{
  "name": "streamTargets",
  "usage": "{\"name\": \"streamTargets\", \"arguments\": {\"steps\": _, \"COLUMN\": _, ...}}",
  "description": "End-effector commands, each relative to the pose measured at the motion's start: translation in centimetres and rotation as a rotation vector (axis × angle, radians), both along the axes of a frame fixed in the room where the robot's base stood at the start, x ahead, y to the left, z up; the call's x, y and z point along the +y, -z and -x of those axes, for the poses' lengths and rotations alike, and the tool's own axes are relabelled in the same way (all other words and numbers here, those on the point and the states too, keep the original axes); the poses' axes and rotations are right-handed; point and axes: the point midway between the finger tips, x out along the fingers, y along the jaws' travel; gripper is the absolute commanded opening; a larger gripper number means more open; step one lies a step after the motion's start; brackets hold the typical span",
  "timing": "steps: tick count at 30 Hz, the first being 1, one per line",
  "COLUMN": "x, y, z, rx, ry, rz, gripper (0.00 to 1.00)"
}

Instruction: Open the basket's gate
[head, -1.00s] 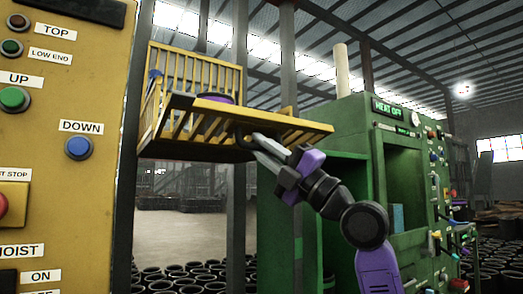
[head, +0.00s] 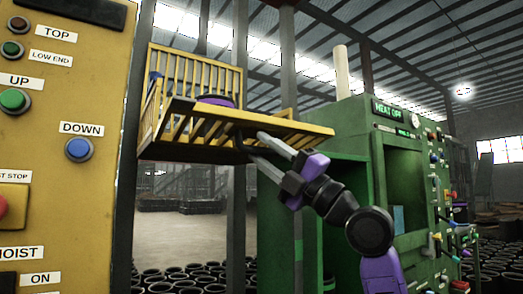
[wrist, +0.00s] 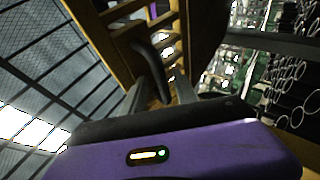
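The yellow slatted basket (head: 205,75) hangs high at the left centre of the head view. Its gate (head: 300,127) is swung down and sticks out to the right, roughly level. The gate's dark handle (head: 239,141) hangs below its near edge; the wrist view shows the handle (wrist: 150,62) as a dark curved bar. My gripper (head: 254,147) is just right of the handle and below the gate. Its two fingers are spread apart. In the wrist view the handle reaches down between the fingers of my gripper (wrist: 157,97); I cannot tell whether they touch it.
A purple ring-like object (head: 215,100) lies in the basket. A yellow control panel (head: 65,190) with buttons stands at left. A green machine (head: 345,150) marked HEAT OFF stands at right, behind my arm. Several black sleeves (head: 185,280) cover the floor below.

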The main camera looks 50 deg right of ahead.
Motion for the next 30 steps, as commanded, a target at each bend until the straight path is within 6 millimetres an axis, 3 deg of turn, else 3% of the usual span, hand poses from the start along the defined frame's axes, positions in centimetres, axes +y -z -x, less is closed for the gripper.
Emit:
{"name": "streamTargets", "arguments": {"steps": 12, "x": -1.2, "y": 3.7, "z": 4.8, "rx": 0.001, "ry": 0.003, "rz": -0.003, "gripper": 0.36}}
{"name": "streamTargets", "arguments": {"steps": 23, "x": -1.3, "y": 4.3, "z": 5.4, "rx": 0.004, "ry": 0.002, "rz": -0.002, "gripper": 0.36}}
{"name": "streamTargets", "arguments": {"steps": 29, "x": -2.3, "y": 4.2, "z": 4.9, "rx": -0.004, "ry": 0.031, "rz": -0.037, "gripper": 0.01}}
{"name": "streamTargets", "arguments": {"steps": 30, "x": -3.1, "y": 4.2, "z": 4.7, "rx": -0.010, "ry": 0.054, "rz": -0.057, "gripper": 0.00}}
